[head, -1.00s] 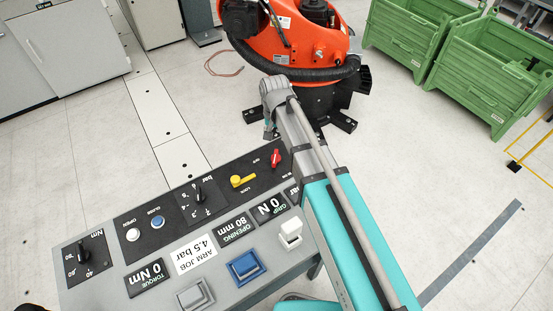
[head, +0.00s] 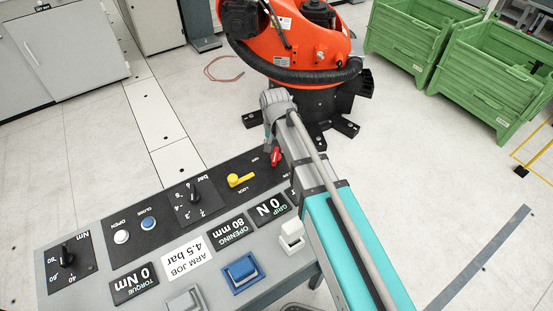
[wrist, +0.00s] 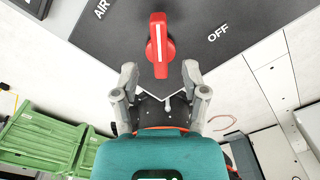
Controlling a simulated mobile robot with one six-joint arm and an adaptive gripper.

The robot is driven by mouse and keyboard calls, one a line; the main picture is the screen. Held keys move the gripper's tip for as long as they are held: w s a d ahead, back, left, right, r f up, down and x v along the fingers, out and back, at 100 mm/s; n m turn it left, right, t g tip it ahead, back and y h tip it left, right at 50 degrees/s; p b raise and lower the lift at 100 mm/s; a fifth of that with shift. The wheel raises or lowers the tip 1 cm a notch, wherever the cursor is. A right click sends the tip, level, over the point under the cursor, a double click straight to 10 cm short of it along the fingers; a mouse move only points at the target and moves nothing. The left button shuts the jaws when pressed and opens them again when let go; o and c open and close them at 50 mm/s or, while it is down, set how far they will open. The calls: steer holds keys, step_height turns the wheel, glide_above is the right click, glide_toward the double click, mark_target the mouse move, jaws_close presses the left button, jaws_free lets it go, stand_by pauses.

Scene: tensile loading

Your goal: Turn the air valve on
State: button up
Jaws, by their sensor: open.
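The air valve is a red handle (head: 276,156) at the far right end of the dark strip on the control panel. In the wrist view the red handle (wrist: 159,45) stands upright in the picture with a white stripe, between the words AIR at upper left and OFF at right. My gripper (wrist: 159,70) is open, with one finger to each side of the handle's lower end. I cannot tell whether the fingers touch it. In the head view my gripper (head: 268,135) is just beyond the handle, partly hidden by my arm.
A yellow lock lever (head: 241,180) sits left of the red handle on the panel (head: 75,200). A black pressure knob (head: 195,193) and several buttons lie farther left. An orange robot (head: 300,50) stands behind, and green crates (head: 480,80) stand at upper right.

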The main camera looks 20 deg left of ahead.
mark_target(276, 154)
steer(key=shift+f+b, duration=1.7)
steer(key=shift+f, duration=0.3)
jaws_close()
steer(key=shift+d, duration=0.15)
